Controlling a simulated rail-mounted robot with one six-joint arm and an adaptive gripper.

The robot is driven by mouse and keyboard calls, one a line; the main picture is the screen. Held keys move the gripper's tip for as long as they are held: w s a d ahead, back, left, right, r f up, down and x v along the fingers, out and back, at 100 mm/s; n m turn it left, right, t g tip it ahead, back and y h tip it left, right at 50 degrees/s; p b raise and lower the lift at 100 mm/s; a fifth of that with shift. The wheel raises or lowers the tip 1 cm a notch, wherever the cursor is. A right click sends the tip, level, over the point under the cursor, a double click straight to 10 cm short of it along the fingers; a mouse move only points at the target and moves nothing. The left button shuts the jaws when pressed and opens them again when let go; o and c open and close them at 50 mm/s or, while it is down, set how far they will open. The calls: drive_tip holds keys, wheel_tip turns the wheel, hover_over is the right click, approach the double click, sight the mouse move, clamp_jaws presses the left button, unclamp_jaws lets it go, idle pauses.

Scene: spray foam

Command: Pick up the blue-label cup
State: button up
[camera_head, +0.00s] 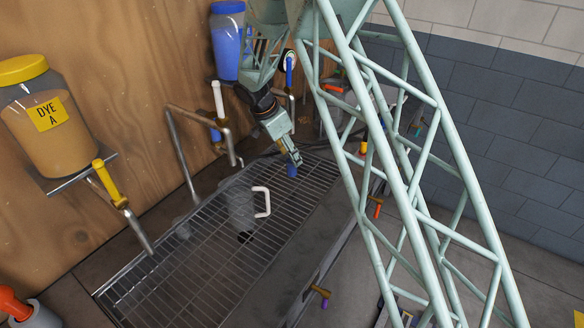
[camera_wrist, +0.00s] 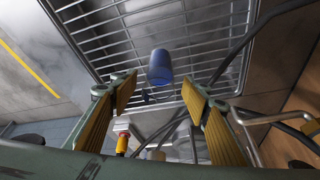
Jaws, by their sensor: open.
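A small blue cup-like cylinder (camera_wrist: 160,67) shows in the wrist view, standing on or just over the wire rack, a little beyond the fingertips and centred between them. In the head view it is a small blue shape (camera_head: 292,171) just below the end of my gripper (camera_head: 294,157). In the wrist view my gripper (camera_wrist: 158,95) has its two yellow-padded fingers spread wide apart, with nothing between them. I cannot make out a label on the cylinder.
A clear pitcher (camera_head: 238,206) with a white handle stands around the rack's middle. The wire rack (camera_head: 190,275) is mostly bare. Pipes with a white-handled tap (camera_head: 218,100) and a yellow-handled tap (camera_head: 108,182) jut from the wooden wall. A Dye A jar (camera_head: 50,135) hangs at left.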

drive_tip(key=shift+x, duration=0.75)
drive_tip(key=shift+c, duration=0.9)
drive_tip(key=c, duration=1.1)
